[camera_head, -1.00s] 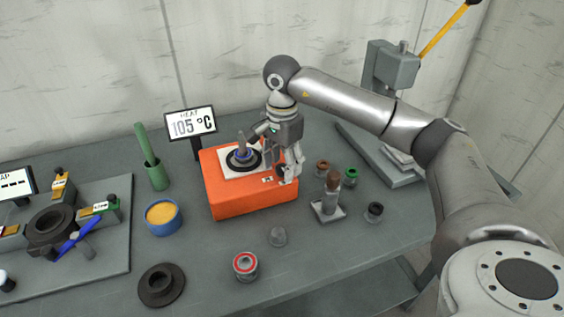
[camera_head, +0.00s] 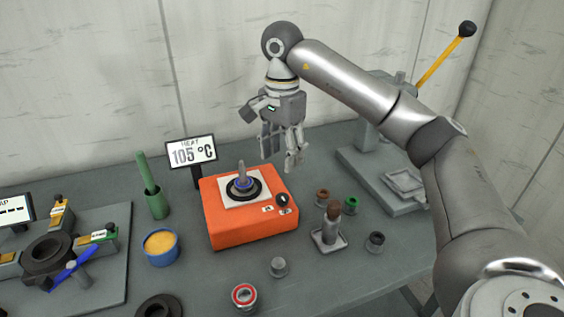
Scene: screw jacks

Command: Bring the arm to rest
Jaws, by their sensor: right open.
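My right arm (camera_head: 350,80) reaches in from the right, with its elbow high over the bench. My right gripper (camera_head: 280,160) points down, open and empty, above and behind the right rear of the orange heater box (camera_head: 225,228). It is clear of the box and holds nothing. On the box's white plate (camera_head: 262,203) sits a dark ring with a blue ring and a grey upright pin (camera_head: 242,172) in it. My left gripper is not in view.
A display (camera_head: 191,151) reading 105 °C stands behind the box. A green holder (camera_head: 157,203), a blue cup (camera_head: 161,248), a red-ringed part (camera_head: 244,296) and a brown-topped tool (camera_head: 331,222) stand around it. A press with a yellow lever (camera_head: 440,60) is at back right.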

